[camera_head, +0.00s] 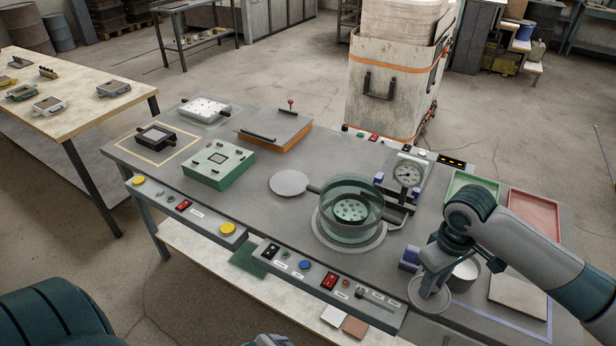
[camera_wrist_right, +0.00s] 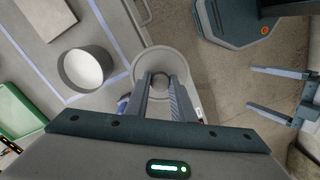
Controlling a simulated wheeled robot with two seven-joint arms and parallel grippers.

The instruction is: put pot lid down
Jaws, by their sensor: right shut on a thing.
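My right gripper (camera_head: 432,287) points down at the front right of the grey workbench. In the right wrist view its fingers (camera_wrist_right: 161,85) are shut on the knob of the round grey pot lid (camera_wrist_right: 146,66). The lid also shows under the gripper in the head view (camera_head: 440,307), beside the pot, near the bench's front edge. I cannot tell whether it touches the bench.
A glass vessel (camera_head: 350,228) stands left of the lid, with a dial gauge (camera_head: 408,174) behind it. Green (camera_head: 473,180) and red (camera_head: 536,215) trays lie behind the pot. A pale square plate (camera_head: 518,296) lies right of it. A switch panel (camera_head: 330,281) runs along the front edge.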

